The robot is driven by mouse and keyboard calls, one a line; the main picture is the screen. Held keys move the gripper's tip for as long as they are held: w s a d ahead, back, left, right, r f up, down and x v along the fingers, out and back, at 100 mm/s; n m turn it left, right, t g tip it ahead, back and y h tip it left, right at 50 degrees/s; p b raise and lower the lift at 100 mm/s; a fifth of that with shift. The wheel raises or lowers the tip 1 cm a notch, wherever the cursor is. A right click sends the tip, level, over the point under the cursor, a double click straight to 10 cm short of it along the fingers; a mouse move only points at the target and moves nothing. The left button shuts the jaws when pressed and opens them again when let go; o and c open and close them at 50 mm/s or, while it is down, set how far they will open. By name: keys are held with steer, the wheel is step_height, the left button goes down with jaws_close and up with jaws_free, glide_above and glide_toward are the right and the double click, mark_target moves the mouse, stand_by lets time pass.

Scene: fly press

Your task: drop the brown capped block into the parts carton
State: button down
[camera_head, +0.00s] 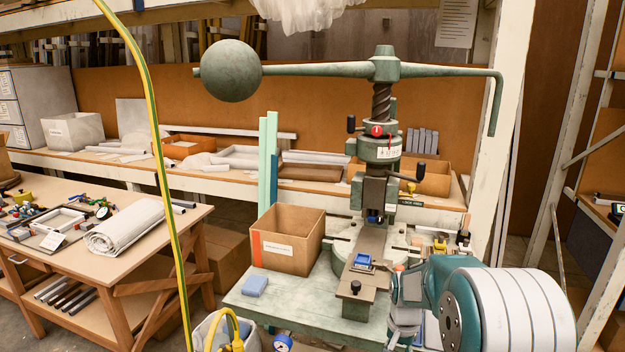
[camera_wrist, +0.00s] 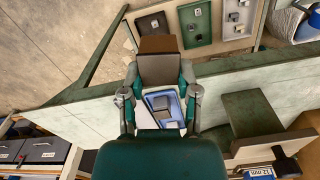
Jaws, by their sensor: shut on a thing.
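The brown capped block (camera_wrist: 158,68) shows in the wrist view as a grey body with a brown top. It sits between the two teal fingers of my gripper (camera_wrist: 160,77), which is shut on it. In the head view my gripper (camera_head: 403,318) is at the lower right, in front of the press table, and I cannot make out the block there. An open cardboard carton (camera_head: 285,262), with an orange strip and a white label too small to read, stands on the press table. It is to the left of my gripper and looks like the parts carton.
The green fly press (camera_head: 382,150) rises behind, its long handle and ball overhead. A yellow-green cable (camera_head: 160,150) hangs at left. A blue tray (camera_wrist: 177,122) with grey pieces shows beyond my fingers in the wrist view.

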steer(key=a+f+n, duration=0.4)
steer(key=f+n, duration=0.2)
steer(key=f, duration=0.1)
steer(key=shift+s+a+f, duration=0.15)
steer(key=shift+s+f, duration=0.05)
steer(key=shift+f, duration=0.15)
